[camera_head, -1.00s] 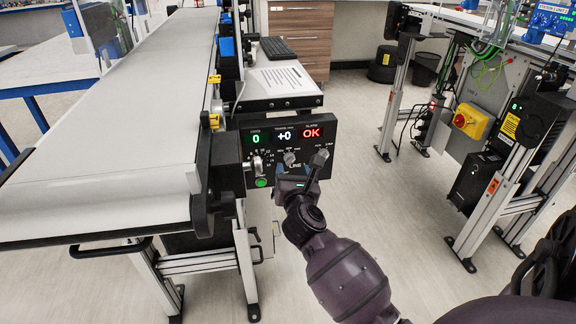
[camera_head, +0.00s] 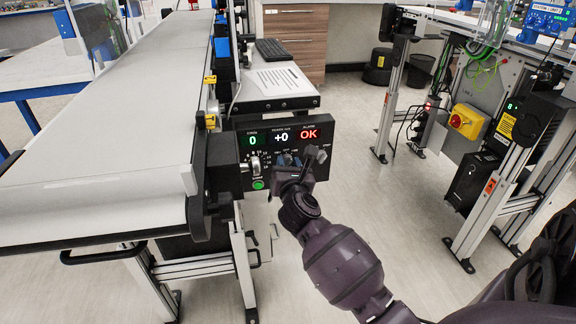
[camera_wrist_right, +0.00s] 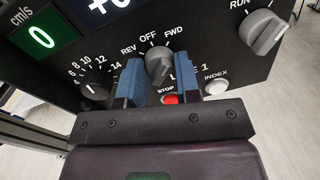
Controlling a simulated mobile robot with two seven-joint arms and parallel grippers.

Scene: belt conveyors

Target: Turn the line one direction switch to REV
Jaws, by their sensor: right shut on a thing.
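The line one control panel (camera_head: 244,187) hangs at the near end of the left conveyor. In the wrist view its grey direction switch (camera_wrist_right: 158,64) sits below the labels REV, OFF and FWD. The knob's upper end is near OFF; its exact setting is hard to tell. My right gripper (camera_wrist_right: 158,84) has its two blue fingers on either side of this knob and is shut on it. In the head view my right gripper (camera_head: 291,165) is at the panel and covers part of it. My left gripper is not in view.
Beside the switch are a numbered speed dial (camera_wrist_right: 95,90), a red stop button (camera_wrist_right: 169,98), a white index button (camera_wrist_right: 216,87) and a RUN selector knob (camera_wrist_right: 264,32). The displays read 0, +0 and OK. A second conveyor station with a yellow switch box (camera_head: 467,121) stands at right.

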